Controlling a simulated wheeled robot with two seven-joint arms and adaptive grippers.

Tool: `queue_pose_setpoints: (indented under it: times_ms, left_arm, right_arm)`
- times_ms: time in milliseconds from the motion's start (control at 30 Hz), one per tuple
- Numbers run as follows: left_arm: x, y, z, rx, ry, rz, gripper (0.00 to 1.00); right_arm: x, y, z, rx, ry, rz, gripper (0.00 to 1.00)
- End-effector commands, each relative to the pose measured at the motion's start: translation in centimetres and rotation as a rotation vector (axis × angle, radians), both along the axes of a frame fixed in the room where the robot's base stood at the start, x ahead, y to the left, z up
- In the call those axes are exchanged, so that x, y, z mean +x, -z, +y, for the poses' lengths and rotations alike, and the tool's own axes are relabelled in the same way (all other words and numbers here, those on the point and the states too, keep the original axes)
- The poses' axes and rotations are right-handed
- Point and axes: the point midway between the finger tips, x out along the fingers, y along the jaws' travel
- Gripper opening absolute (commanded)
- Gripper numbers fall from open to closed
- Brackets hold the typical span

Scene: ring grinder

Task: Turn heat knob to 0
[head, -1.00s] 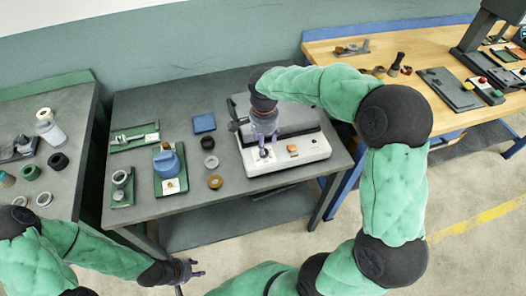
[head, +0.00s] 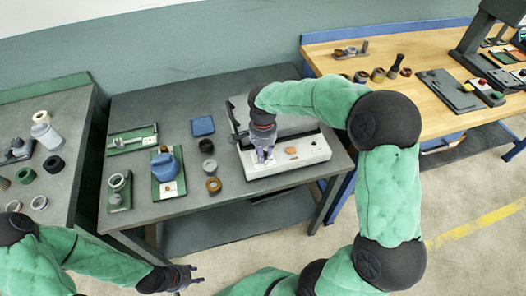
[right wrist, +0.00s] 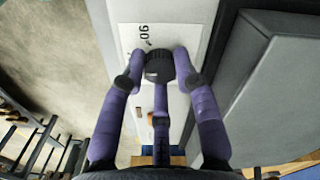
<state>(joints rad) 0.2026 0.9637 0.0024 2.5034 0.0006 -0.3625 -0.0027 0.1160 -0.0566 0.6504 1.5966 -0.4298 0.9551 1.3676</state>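The heat knob (right wrist: 158,66) is a dark ribbed cylinder on the white front panel of the machine (head: 312,150). In the right wrist view a "90" marking (right wrist: 143,34) shows beside it, turned sideways. My right gripper (head: 263,157) reaches down onto the panel. In the right wrist view its purple fingers (right wrist: 159,62) close around the knob, with dark tips against its sides. In the head view the gripper hides the knob. The knob's pointer cannot be made out. My left gripper (head: 195,275) is open and empty, in front of the table.
An orange button (head: 291,150) sits on the panel right of my gripper. Left of the machine are dark and brass rings (head: 213,185), a blue pad (head: 203,126) and a blue object (head: 166,165) on a green tray. A wooden bench (head: 430,62) stands at the right.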

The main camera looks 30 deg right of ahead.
Motion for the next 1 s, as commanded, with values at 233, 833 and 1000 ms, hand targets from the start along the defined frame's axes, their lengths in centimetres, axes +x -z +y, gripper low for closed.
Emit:
queue_pose_setpoints:
  times_ms: [233, 833, 1000]
  left_arm:
    - [0.0, -0.2, 0.0, 0.000, 0.000, 0.000, 0.40]
    - [0.0, -3.7, 0.0, 0.000, 0.000, 0.000, 0.40]
    - [0.0, -4.8, 0.0, 0.000, 0.000, 0.000, 0.40]
  right_arm:
    - [0.0, -0.1, 0.0, -0.001, -0.021, 0.000, 0.00]
    - [0.0, -0.3, 0.0, 0.000, -0.451, 0.000, 0.00]
    - [0.1, -0.3, -0.1, -0.002, -0.613, -0.001, 0.00]
